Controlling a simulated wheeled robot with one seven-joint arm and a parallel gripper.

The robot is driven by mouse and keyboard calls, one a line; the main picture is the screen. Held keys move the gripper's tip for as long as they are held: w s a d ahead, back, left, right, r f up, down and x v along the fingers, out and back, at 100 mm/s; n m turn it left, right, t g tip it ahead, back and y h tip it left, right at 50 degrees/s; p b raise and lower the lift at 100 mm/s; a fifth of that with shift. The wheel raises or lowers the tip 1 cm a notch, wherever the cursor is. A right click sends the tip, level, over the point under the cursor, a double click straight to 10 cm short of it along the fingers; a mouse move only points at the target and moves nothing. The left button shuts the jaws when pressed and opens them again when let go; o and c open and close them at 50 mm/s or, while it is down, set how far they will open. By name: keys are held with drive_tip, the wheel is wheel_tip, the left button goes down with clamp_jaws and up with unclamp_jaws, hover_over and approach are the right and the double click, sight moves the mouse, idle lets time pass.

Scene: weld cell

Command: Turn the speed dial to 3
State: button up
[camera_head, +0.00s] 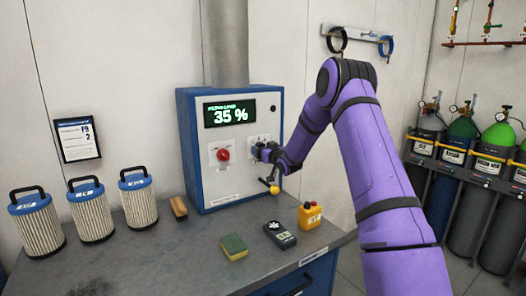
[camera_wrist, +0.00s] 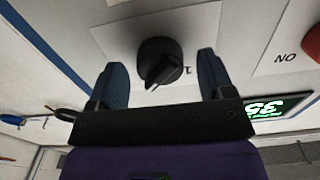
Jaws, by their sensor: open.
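The speed dial (camera_wrist: 160,62) is a black round knob with a raised grip bar on a light plate. In the wrist view it sits between the two fingers of my gripper (camera_wrist: 163,66), with a gap on each side. A figure "1" shows beside it; other marks are hidden or out of frame. In the head view my gripper (camera_head: 262,151) is at the cabinet's front, right of the red knob, and largely hides the dial. My gripper is open and not closed on the dial. The blue-edged control cabinet (camera_head: 240,185) has a display (camera_head: 230,112) reading 35 %.
A red knob (camera_head: 223,154) is left of the dial, and a yellow-ended lever (camera_head: 273,188) is just below my gripper. On the bench stand several filters (camera_head: 92,212), a sponge (camera_head: 233,247), a meter (camera_head: 280,234) and a yellow box (camera_head: 310,215). Gas cylinders (camera_head: 460,150) are at right.

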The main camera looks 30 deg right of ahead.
drive_tip(key=s, duration=1)
drive_tip(key=shift+s+d, duration=0.15)
drive_tip(key=shift+s, duration=0.05)
drive_tip(key=shift+r, duration=0.1)
